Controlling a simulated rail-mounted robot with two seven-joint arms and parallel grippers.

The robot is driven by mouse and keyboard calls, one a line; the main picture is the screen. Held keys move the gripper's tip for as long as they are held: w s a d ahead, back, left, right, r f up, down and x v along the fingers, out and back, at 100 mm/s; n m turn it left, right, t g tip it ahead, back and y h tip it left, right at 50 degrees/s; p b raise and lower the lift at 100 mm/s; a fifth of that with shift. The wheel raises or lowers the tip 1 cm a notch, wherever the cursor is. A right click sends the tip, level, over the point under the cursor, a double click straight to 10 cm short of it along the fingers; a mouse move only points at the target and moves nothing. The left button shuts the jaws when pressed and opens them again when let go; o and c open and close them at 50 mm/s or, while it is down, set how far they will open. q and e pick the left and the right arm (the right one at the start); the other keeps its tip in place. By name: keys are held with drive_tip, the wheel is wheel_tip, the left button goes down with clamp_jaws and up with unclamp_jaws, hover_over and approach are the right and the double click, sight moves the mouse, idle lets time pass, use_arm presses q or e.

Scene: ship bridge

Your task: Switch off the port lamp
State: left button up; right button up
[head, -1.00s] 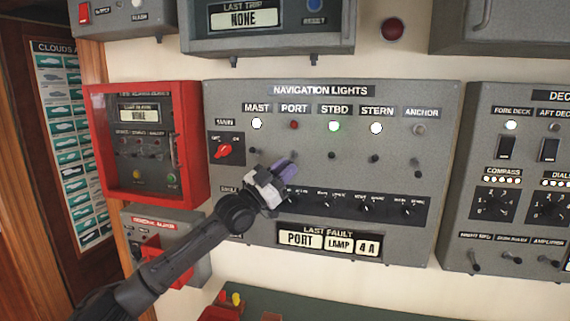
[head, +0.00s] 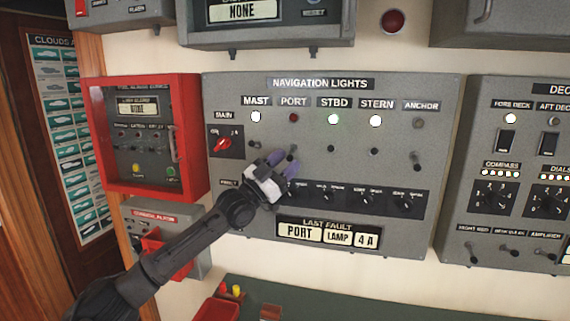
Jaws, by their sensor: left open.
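The navigation lights panel (head: 440,130) is grey, with columns labelled MAST, PORT, STBD, STERN and ANCHOR. The port lamp (head: 294,118) is a dull dark red, while the mast, stbd and stern lamps glow. The port toggle switch (head: 293,150) sits below that lamp, just at the fingertips. My left gripper (head: 283,163) is open, its purple fingertips close around or beside the toggle's lower part. I cannot tell whether they touch it. The fingers partly hide the panel below. My right gripper is out of view.
The red main knob (head: 222,143) is left of the mast toggle (head: 255,146). The stbd toggle (head: 331,149) is close on the right. Small knobs line a black strip (head: 345,196) below. A red-framed box (head: 96,135) stands at left. The last fault display (head: 328,232) reads PORT LAMP 4 A.

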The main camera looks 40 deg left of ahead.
use_arm(q)
drive_tip(key=b+v, duration=0.8)
drive_tip(key=v, duration=0.6)
drive_tip(key=shift+b, duration=0.35)
drive_tip(key=shift+w, duration=0.15)
